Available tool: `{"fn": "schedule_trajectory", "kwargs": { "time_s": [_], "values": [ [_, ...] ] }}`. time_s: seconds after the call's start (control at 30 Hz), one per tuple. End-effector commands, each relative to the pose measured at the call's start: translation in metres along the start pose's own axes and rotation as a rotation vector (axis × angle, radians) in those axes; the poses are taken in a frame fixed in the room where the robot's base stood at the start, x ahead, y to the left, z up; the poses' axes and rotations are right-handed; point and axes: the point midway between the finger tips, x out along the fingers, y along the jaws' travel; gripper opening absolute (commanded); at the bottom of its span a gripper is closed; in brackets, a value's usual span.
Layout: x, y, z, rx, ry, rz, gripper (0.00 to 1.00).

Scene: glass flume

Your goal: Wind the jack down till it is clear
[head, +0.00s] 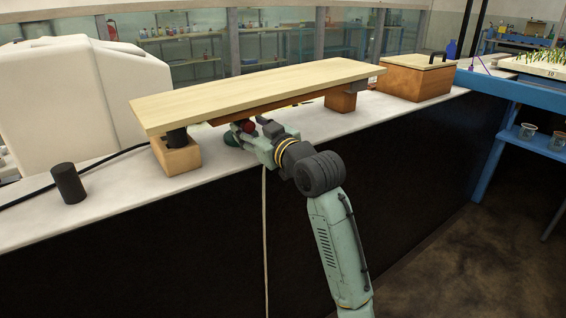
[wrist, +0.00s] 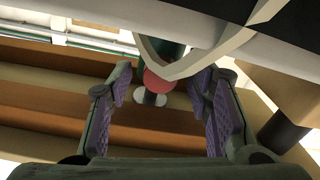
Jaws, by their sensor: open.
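The jack (head: 232,139), with a green base and a red part, stands under the board, left of the middle. My gripper (head: 260,137) reaches in beside it from the front. In the wrist view my gripper (wrist: 164,85) is open, with purple-padded fingers on either side of the jack's red round knob (wrist: 158,82), not visibly gripping it.
A loose black cylinder (head: 69,183) stands at the counter's left. A lidded wooden box (head: 417,77) stands at the right. A dark cable lies on the left counter, and a pale cord (head: 264,225) hangs down the front. A large white tank (head: 85,95) stands behind.

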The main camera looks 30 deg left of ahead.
Motion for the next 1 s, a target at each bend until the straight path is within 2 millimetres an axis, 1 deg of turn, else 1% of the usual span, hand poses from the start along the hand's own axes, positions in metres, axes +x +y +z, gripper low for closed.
{"fn": "schedule_trajectory", "kwargs": {
  "time_s": [0.03,0.17,0.2,0.47,0.63,0.67,0.7,1.0],
  "values": [
    [0.0,-0.001,0.005,-0.066,0.001,0.001,0.46],
    [0.0,-0.001,0.005,-0.231,-0.001,0.001,0.46],
    [0.0,0.001,-0.005,-0.163,-0.002,-0.001,0.46],
    [0.0,0.002,-0.008,0.204,-0.003,-0.002,0.46],
    [0.0,0.002,-0.008,0.462,-0.004,-0.001,0.46],
    [-0.006,0.002,-0.001,0.469,0.0,0.002,0.46],
    [-0.016,0.001,0.003,0.461,0.002,0.003,0.46],
    [-0.076,0.001,0.002,0.456,0.001,0.003,0.46]
  ]
}}
